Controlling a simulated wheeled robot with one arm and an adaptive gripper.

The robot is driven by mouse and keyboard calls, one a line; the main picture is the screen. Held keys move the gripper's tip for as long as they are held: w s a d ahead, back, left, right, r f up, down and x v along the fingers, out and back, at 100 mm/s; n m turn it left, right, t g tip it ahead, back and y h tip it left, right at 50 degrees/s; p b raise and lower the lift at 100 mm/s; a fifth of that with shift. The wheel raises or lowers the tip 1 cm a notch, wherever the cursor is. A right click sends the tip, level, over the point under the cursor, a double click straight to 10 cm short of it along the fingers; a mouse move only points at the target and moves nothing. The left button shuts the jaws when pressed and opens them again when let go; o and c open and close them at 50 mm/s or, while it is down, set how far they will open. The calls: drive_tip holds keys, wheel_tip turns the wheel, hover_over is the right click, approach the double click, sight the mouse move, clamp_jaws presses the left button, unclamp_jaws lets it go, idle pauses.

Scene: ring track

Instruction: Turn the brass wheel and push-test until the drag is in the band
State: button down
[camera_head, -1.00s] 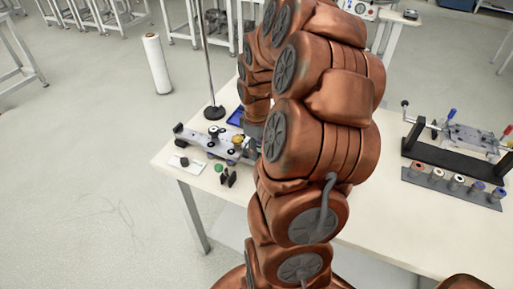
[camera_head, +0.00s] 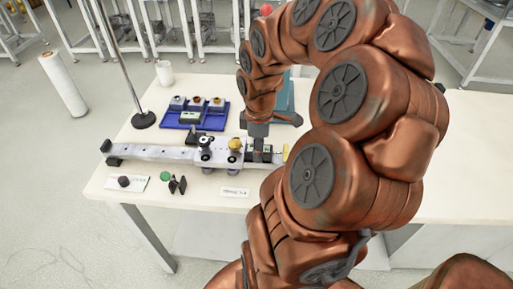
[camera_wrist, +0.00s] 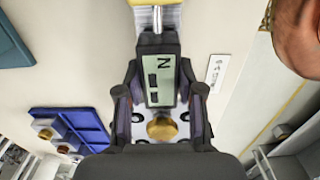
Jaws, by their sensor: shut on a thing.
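The brass wheel (camera_head: 235,144) sits on top of the carriage (camera_head: 216,153) on the grey track (camera_head: 150,152). In the wrist view the brass wheel (camera_wrist: 162,128) lies close below a dark force gauge, between the finger bases. The force gauge (camera_wrist: 160,78) has a pale display with an "N" and dark blocks; I cannot read a value. My gripper (camera_wrist: 160,95) is shut on the gauge, a finger along each side. A metal rod and a yellow-white part (camera_wrist: 157,18) extend from the gauge's far end. In the head view my gripper (camera_head: 258,143) is partly hidden by my arm.
A blue tray (camera_head: 213,120) with several small blocks stands behind the track. A stand with a round black base (camera_head: 144,120) is at the back left. A green-topped piece (camera_head: 166,176), black pieces and a white label (camera_head: 235,192) lie in front. The table's right side looks clear.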

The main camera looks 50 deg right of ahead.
drive_tip(key=shift+s, duration=0.1)
drive_tip(key=c, duration=0.7)
unclamp_jaws()
wheel_tip(320, 180, up, 12)
idle(0.5)
